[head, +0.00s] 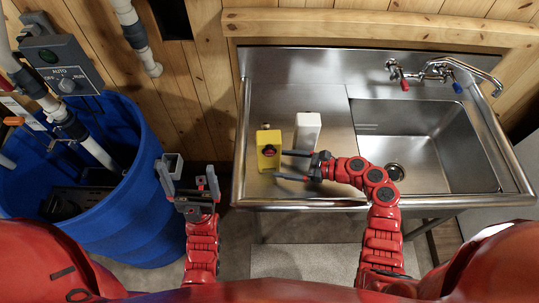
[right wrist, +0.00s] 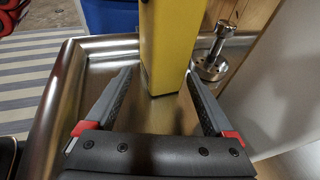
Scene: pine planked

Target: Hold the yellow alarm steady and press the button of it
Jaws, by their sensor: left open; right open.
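The yellow alarm (head: 268,158) stands upright on the left drainboard of the steel sink, with a dark reddish button area on its front. My right gripper (head: 279,165) is open, its fingers pointing left at the alarm from its right side. In the right wrist view the alarm (right wrist: 168,45) rises just ahead of the open fingertips, roughly between them; I cannot tell whether they touch it. My left gripper (head: 190,178) is open and empty, left of the sink and apart from the alarm.
A white block-like object (head: 308,133) stands close right of the alarm, behind my right gripper. The sink basin (head: 418,150) and faucet (head: 440,70) are to the right. A blue barrel (head: 125,225) and a grey control box (head: 60,75) are at left.

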